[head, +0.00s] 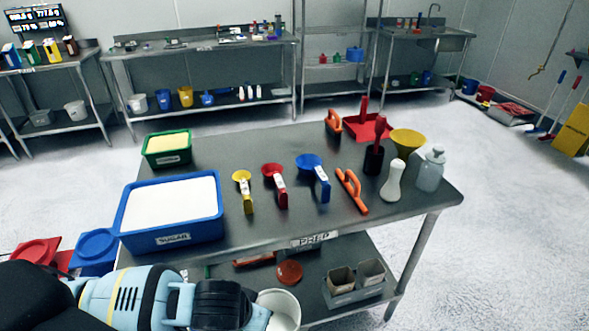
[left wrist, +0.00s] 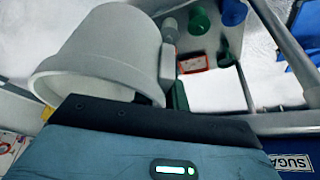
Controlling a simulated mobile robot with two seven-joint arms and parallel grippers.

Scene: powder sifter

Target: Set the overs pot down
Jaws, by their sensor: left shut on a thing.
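The white overs pot (head: 283,306) shows at the bottom of the head view, beside the end of my left arm and near the front of the prep table. In the left wrist view the pot (left wrist: 95,55) is large and looks tilted, with its handle side toward the dark jaw. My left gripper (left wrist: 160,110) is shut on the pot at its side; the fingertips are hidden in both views. My right gripper is in neither view.
The lower shelf (head: 330,310) under the prep table (head: 235,150) holds a grey two-cup caddy (head: 355,283) and a reddish round item (head: 289,272). A sugar bin (head: 172,237), scoops and bottles stand on the tabletop. Blue and red lids (head: 95,250) are at left.

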